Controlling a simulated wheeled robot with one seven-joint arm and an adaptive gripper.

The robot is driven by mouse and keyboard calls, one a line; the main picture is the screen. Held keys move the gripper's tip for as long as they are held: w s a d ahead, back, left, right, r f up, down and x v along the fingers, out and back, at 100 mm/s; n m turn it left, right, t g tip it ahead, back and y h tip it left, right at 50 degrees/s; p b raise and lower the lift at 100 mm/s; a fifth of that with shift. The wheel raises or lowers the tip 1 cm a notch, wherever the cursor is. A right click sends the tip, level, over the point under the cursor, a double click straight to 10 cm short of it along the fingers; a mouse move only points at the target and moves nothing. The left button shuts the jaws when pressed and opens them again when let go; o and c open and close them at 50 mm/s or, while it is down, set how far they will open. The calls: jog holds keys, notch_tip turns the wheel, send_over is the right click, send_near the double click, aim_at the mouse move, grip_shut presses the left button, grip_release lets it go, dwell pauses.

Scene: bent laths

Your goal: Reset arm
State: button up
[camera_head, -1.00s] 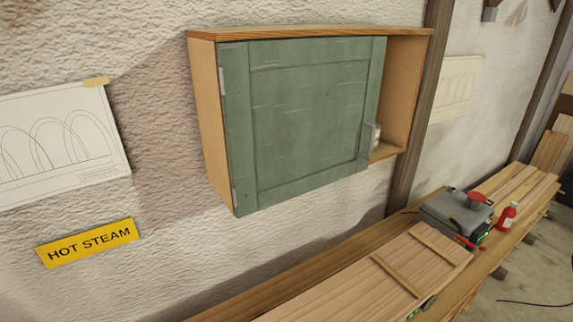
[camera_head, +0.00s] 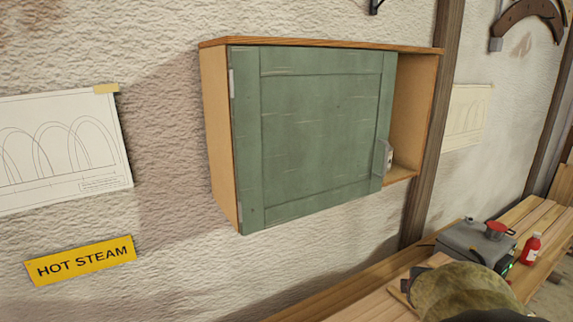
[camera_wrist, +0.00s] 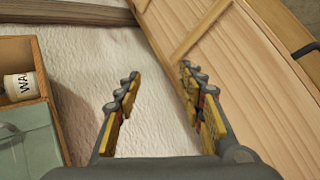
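My gripper (camera_wrist: 160,78) shows in the wrist view. Its two yellow-padded fingers are spread apart with nothing between them. It is in front of the rough white wall, with the wooden cabinet (camera_wrist: 39,52) to its left and the pale slatted wood (camera_wrist: 235,60) to its right. In the head view the cabinet (camera_head: 216,125) hangs on the wall. Its green door (camera_head: 320,135) covers most of the front and leaves a gap at the right side. The gripper fingers are not seen in the head view.
A white labelled can (camera_wrist: 20,87) shows inside the cabinet. Below, a bench (camera_head: 330,300) carries a grey machine (camera_head: 470,243) with a red knob and a red bottle (camera_head: 531,249). A yellow HOT STEAM sign (camera_head: 80,260) and arch drawing (camera_head: 60,150) are on the wall.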

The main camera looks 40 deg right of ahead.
jog(key=w+a+m+y+b, duration=0.1)
jog(key=w+a+m+b, duration=0.2)
jog(key=a, duration=0.8)
jog(key=w+a+m+y+b, duration=0.15)
jog(key=w+a, duration=0.35)
jog(key=a, duration=0.5)
jog(key=s+a+f+m+y+b, duration=0.1)
jog(key=s+a+y, duration=0.1)
jog(key=a, duration=0.7)
jog(key=s+a+f+m+y+b, duration=0.1)
jog(key=s+a+y+b, duration=0.1)
jog(key=a, duration=0.7)
jog(key=s+a+f+m+y+b, duration=0.1)
jog(key=s+a+f+y, duration=0.1)
jog(key=a, duration=0.7)
jog(key=shift+t+b, duration=0.3)
jog(key=shift+b, duration=0.1)
jog(key=shift+s+f+y, duration=0.1)
jog(key=shift+f+y, duration=0.05)
jog(key=shift+y, duration=0.1)
